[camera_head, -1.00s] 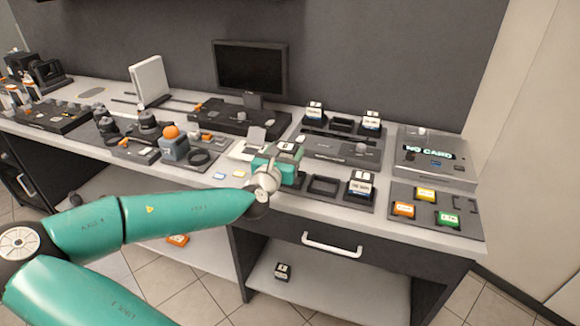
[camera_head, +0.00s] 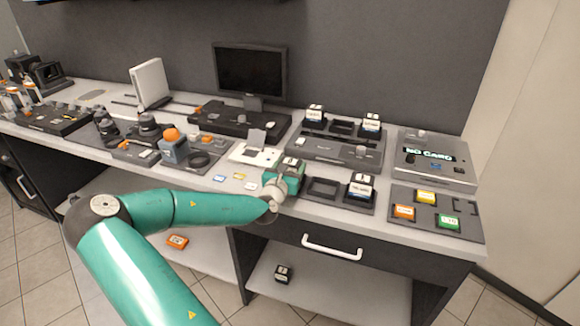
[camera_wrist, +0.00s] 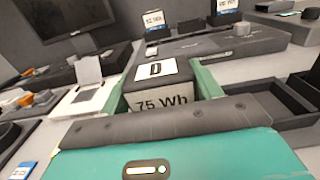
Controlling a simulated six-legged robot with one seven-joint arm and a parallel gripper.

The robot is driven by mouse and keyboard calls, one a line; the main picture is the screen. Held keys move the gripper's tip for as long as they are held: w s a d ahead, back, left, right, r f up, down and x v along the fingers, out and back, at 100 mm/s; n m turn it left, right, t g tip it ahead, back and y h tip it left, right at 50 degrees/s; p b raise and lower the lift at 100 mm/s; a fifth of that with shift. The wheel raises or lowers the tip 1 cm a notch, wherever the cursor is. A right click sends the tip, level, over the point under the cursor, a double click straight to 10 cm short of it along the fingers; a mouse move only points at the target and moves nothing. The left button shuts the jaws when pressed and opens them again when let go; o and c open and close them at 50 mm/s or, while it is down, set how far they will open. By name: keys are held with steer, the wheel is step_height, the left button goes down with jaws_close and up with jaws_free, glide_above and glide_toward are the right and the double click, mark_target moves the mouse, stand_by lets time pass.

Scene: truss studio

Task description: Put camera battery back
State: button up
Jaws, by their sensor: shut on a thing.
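A dark camera battery with a white top label "D" and "75 Wh" on its side shows in the wrist view (camera_wrist: 155,88). My gripper (camera_head: 287,178) is shut on it, with a green finger on each side. In the head view the battery's top (camera_head: 292,161) shows above the gripper, at the left end of the front battery tray (camera_head: 341,204). I cannot tell whether its base is seated. The middle bay (camera_head: 323,188) of that tray is empty, and another battery (camera_head: 360,187) stands in the right bay.
Behind is a unit (camera_head: 335,149) with batteries at left (camera_head: 314,114) and right (camera_head: 370,126) and an empty bay between. A "NO CARD" box (camera_head: 437,160) and a coloured-card tray (camera_head: 412,226) are right. A white printer-like device (camera_head: 255,155) is close left. A dark block (camera_head: 283,273) lies on the lower shelf.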

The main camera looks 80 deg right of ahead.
steer(key=o, duration=1.5)
steer(key=shift+f, duration=0.1)
steer(key=shift+r, duration=0.2)
steer(key=a, duration=0.8)
steer(key=w+a, duration=0.1)
steer(key=a, duration=0.3)
